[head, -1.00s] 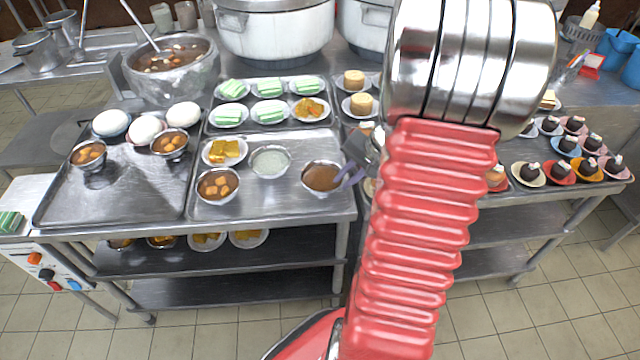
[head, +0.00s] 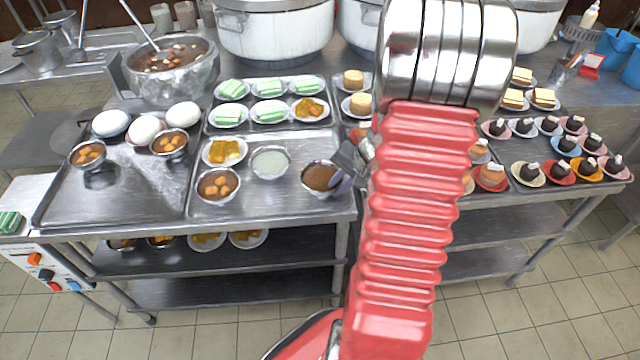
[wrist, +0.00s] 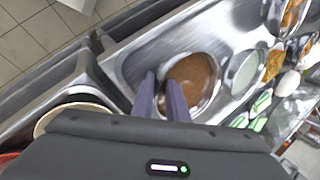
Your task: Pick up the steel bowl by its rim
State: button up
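A steel bowl of brown liquid (head: 319,176) stands upright at the right front of the steel tray. It also shows in the wrist view (wrist: 198,78). My gripper (head: 341,180) is at the right side of its rim in the head view. In the wrist view the two purple fingers of my gripper (wrist: 161,82) stand apart, one over the bowl's inside and one outside its wall, with the rim between them. Whether either finger touches the rim I cannot tell. My red arm hides part of the counter to the right.
A steel bowl of pale liquid (head: 271,162) and one with orange pieces (head: 217,186) stand to the left. Large stockpots (head: 275,35) stand at the back. The tray's front strip is bare (head: 275,208).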

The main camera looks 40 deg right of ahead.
jog(key=shift+c, duration=0.3)
grip_shut()
jog(key=shift+r, duration=0.1)
dwell(0.4)
notch_tip(320, 180, up, 10)
dwell(0.5)
dwell(0.5)
